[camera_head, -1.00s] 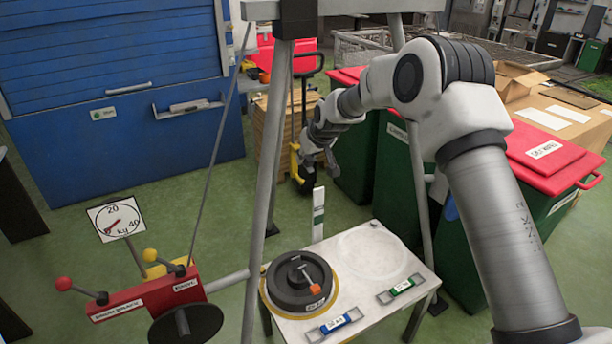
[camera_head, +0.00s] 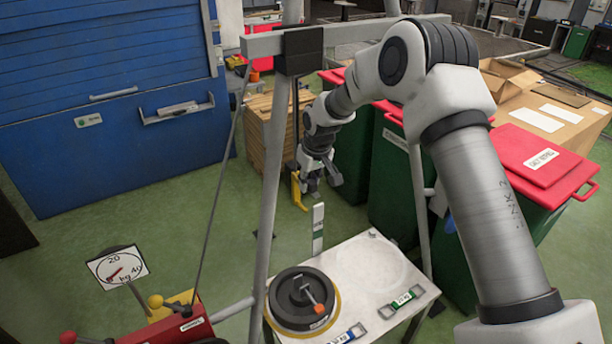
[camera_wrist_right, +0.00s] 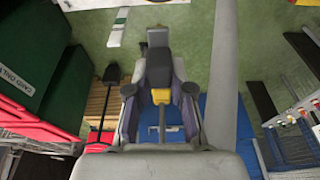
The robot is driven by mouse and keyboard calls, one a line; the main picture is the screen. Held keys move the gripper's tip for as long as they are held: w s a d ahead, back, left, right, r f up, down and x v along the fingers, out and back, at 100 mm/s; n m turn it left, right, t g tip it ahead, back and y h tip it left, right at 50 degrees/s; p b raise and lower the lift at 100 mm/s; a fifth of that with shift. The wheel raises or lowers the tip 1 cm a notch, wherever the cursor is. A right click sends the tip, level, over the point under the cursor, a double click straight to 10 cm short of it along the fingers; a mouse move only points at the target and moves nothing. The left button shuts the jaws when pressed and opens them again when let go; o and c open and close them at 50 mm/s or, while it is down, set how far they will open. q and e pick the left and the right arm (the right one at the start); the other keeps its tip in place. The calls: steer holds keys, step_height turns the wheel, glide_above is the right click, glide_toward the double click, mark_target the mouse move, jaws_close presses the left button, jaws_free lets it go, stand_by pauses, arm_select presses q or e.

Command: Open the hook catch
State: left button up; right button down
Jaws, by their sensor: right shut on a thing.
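My right gripper (camera_head: 320,182) hangs at the end of my arm beyond the small white table, in front of the green bins. In the right wrist view its two fingers (camera_wrist_right: 160,105) are closed in on a dark grey piece with a yellow part (camera_wrist_right: 160,96) between them. I cannot tell for sure whether this piece is the hook catch. My left gripper is not in view.
Green bins with red lids (camera_head: 548,170) are at right, a blue cabinet (camera_head: 100,145) at left.

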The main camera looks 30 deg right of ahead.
mark_target(315, 193)
steer(key=shift+w+r, duration=0.15)
steer(key=shift+r, duration=0.05)
steer(key=c, duration=1)
jaws_free()
steer(key=shift+f, duration=0.1)
steer(key=v, duration=1.2)
steer(key=shift+d, duration=0.1)
